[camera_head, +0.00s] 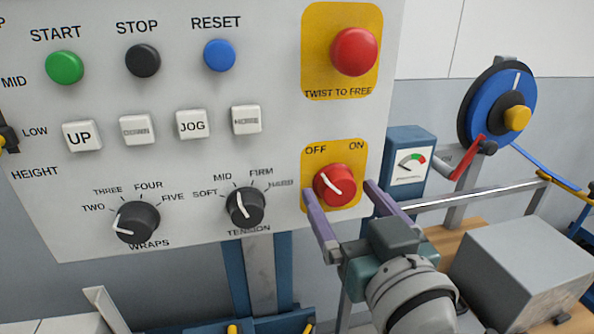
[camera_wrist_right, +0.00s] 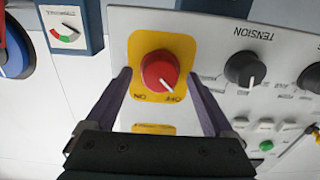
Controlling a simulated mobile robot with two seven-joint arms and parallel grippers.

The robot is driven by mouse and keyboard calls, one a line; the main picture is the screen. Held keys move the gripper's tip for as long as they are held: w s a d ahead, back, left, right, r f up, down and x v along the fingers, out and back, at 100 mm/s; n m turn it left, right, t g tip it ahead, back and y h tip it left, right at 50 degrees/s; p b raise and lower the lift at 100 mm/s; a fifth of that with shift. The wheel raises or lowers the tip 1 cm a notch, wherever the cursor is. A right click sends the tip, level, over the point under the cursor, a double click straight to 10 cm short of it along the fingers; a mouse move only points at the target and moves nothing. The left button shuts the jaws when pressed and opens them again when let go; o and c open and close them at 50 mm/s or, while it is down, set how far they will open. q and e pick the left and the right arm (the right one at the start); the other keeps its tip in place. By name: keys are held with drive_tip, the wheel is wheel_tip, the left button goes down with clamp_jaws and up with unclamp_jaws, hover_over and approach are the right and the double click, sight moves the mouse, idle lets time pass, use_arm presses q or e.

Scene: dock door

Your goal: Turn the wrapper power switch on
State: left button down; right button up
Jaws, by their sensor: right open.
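The wrapper power switch is a red rotary knob (camera_head: 335,186) on a yellow plate marked OFF at left and ON at right, low on the grey panel (camera_head: 190,185). Its white pointer line leans to the upper left, toward OFF. My right gripper (camera_head: 339,190) is open, with one purple finger on each side of the knob. In the right wrist view the red knob (camera_wrist_right: 160,71) sits between the fingertips of the right gripper (camera_wrist_right: 159,76), with a visible gap on each side. Its line points toward the OFF label there too. My left gripper is out of view.
Black WRAPS (camera_head: 136,221) and TENSION (camera_head: 244,207) dials lie left of the switch. A red TWIST TO FREE button (camera_head: 354,52) is above it. A gauge (camera_head: 408,165) and a blue wheel (camera_head: 497,105) stand to the right.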

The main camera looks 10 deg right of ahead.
drive_tip(key=shift+c, duration=0.4)
drive_tip(key=c, duration=1.3)
